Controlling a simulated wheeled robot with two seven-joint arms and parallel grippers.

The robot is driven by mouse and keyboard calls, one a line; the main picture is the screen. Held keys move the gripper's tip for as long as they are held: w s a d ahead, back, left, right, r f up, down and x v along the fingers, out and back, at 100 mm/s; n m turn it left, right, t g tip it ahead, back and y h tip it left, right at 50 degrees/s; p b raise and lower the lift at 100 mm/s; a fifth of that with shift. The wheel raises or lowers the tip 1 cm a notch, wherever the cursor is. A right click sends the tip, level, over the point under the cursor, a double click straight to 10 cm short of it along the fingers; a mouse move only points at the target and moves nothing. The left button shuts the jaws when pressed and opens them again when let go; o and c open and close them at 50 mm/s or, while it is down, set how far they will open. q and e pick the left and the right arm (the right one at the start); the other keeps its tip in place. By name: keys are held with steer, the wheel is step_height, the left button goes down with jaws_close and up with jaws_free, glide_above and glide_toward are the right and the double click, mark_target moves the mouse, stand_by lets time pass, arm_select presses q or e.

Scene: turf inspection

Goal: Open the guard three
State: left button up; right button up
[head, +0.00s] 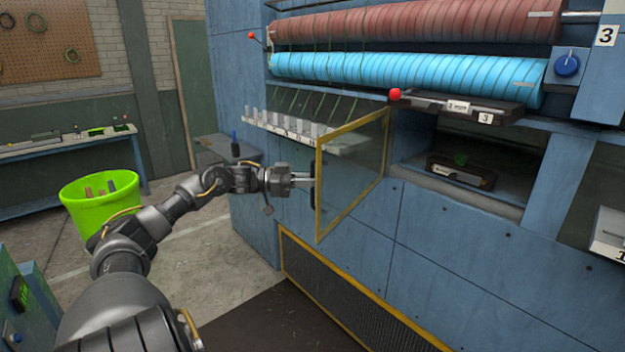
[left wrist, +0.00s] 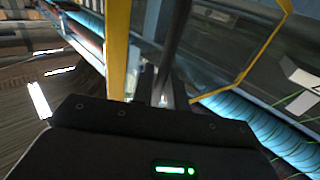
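Guard three, a clear panel in a yellow frame (head: 352,178), stands swung out from the blue machine, and the opening to its right is uncovered. Its yellow frame also shows in the left wrist view (left wrist: 118,50). A black handle (head: 312,199) is on the guard's near left edge; it shows as a dark bar in the left wrist view (left wrist: 173,45). My left gripper (head: 304,179) is at this handle, its fingers closed around the bar. The fingertips are partly hidden behind my wrist housing in the left wrist view. My right gripper is not in view.
A dark unit labelled 3 (head: 470,108) with a red knob (head: 395,94) sits above the open recess (head: 505,190). Red (head: 420,22) and light blue (head: 410,72) rollers are above. A green bucket (head: 95,205) stands at left. Floor between is clear.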

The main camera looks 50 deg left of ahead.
arm_select(q)
steer(key=shift+o, duration=0.8)
steer(key=shift+w, duration=0.1)
steer(key=b+v, duration=0.4)
steer(key=v, duration=0.7)
steer(key=shift+w, duration=0.1)
